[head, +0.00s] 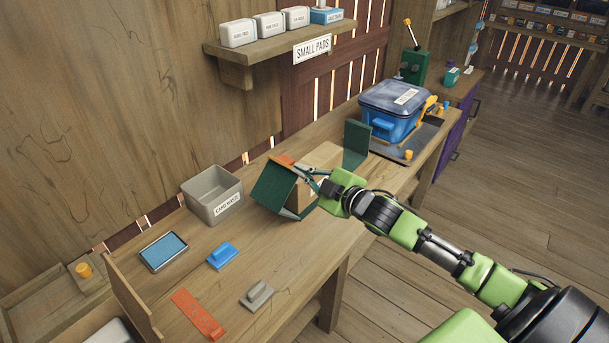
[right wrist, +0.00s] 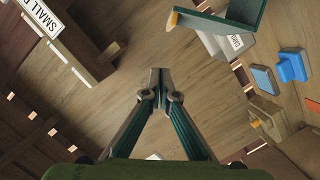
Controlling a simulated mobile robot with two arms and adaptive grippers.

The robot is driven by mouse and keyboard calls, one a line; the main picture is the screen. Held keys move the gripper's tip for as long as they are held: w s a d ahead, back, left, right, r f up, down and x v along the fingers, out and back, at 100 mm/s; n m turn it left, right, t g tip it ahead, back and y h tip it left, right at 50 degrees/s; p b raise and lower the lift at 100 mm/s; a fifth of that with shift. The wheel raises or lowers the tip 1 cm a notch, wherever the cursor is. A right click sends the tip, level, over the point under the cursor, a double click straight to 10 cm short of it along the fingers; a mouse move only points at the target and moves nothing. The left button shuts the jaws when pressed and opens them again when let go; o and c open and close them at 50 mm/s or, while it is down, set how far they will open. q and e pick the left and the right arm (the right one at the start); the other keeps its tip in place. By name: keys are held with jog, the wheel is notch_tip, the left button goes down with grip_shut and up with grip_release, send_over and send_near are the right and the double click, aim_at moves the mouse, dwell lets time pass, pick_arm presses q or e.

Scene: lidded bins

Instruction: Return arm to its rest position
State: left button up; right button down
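My right arm reaches in from the lower right in the head view. Its gripper (head: 306,173) is above the workbench (head: 335,235), beside and partly in front of a dark green upright panel (head: 272,187) with an orange top edge. In the right wrist view, the two fingers of the right gripper (right wrist: 160,78) come together at their tips, with nothing seen between them. The green panel (right wrist: 228,28) shows at the top of that view, apart from the fingertips. My left gripper is in neither view.
A grey labelled bin (head: 213,194), a blue pad (head: 163,251), a blue block (head: 222,256), a grey block (head: 257,294) and an orange strip (head: 196,314) lie left. A second green panel (head: 356,145) and a blue lidded bin (head: 392,122) stand beyond. A shelf (head: 270,47) overhangs the bench.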

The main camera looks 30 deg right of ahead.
jog(key=s+a+f+m+g+h, duration=0.1)
jog(key=s+a+f+m+g, duration=0.2)
jog(key=s+a+f, duration=0.35)
jog(key=s+a+f+m+g+h, duration=0.1)
jog(key=s+a+f+m+g, duration=0.15)
jog(key=s+f, duration=0.7)
jog(key=s+a+f+m+g, duration=0.1)
jog(key=s+a+m+g, duration=0.2)
jog(key=s, duration=0.7)
jog(key=s+a+f+m+g, duration=0.15)
jog(key=s+g, duration=0.25)
jog(key=s, duration=0.6)
notch_tip(320, 180, down, 27)
jog(key=g+b, duration=0.1)
jog(key=b, duration=0.1)
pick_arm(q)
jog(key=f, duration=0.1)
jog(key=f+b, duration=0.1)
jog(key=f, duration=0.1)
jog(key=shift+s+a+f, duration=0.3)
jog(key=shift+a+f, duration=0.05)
pick_arm(e)
jog(key=s+d+f+g, duration=0.1)
jog(key=s+d+f, duration=0.1)
jog(key=s+f, duration=1.6)
jog(key=shift+s+d+f+n+h, duration=0.3)
jog(key=shift+f+n, duration=0.1)
jog(key=shift+f, duration=0.2)
